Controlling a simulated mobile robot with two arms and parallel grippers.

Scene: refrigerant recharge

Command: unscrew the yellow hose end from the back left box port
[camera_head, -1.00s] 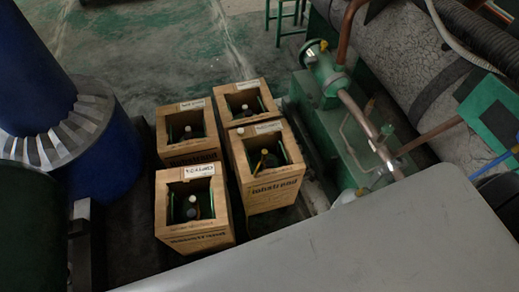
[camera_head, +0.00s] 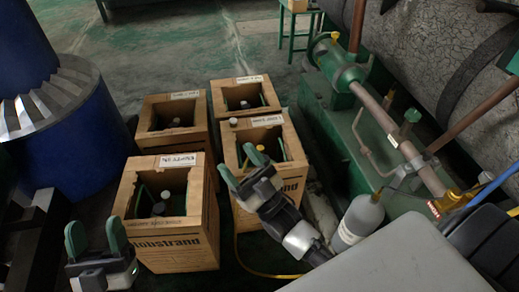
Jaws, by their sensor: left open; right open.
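A yellow hose (camera_head: 243,264) lies on the floor below that box. My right gripper (camera_head: 240,166) is open over the front right box, partly hiding its opening. My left gripper (camera_head: 97,238) is open, left of the front left box.
The front left box (camera_head: 190,235) and back right box (camera_head: 217,98) stand close by. A grey bottle (camera_head: 358,222) and green machinery with pipes (camera_head: 345,130) stand at right. A blue drum (camera_head: 85,140) is at left. Grey panel (camera_head: 400,262) fills the lower right.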

